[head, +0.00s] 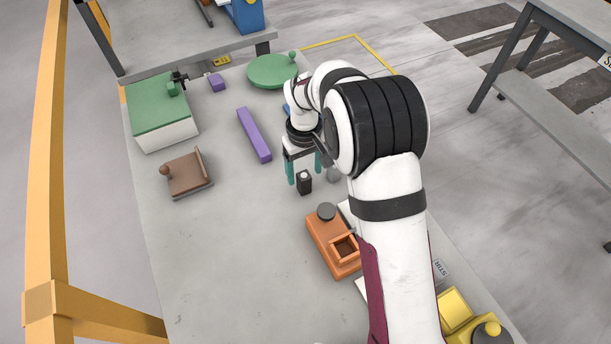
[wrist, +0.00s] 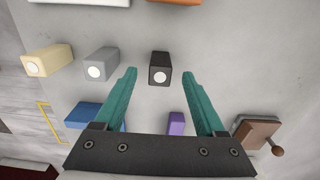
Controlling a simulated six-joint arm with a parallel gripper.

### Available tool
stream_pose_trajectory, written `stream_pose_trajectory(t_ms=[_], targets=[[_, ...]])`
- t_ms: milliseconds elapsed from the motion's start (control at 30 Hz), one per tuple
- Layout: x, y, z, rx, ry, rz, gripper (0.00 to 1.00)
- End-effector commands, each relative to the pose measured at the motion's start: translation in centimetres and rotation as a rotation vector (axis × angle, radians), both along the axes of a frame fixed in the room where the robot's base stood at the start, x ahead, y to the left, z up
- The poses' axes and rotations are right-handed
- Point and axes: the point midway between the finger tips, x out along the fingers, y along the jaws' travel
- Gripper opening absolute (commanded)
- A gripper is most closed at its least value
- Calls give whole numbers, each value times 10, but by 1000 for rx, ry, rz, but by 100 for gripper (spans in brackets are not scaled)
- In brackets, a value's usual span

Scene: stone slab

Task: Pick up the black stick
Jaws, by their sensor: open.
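The black stick (head: 304,183) is a short dark block with a white round spot on its end. It stands on the grey slab (head: 230,240), just in front of my gripper (head: 305,177). In the wrist view the black stick (wrist: 160,68) lies in line with the gap between the teal fingertips of my gripper (wrist: 159,73). The fingers are open, one on each side, and neither visibly touches it. How far the tips are above the slab cannot be told.
A grey stick (wrist: 101,64) and a beige stick (wrist: 48,60) stand left of the black one in the wrist view. A purple bar (head: 254,135), a brown piece (head: 187,174) and an orange box (head: 333,250) are around. The slab's front left is clear.

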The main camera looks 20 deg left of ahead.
Motion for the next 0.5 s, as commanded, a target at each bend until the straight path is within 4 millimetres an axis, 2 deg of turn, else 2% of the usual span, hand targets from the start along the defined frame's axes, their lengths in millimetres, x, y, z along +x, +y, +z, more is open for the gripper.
stream_pose_trajectory(t_ms=[300,500], targets=[[1,2,-53,-1,1,-2,72],[2,2,-60,1,-2,-3,72]])
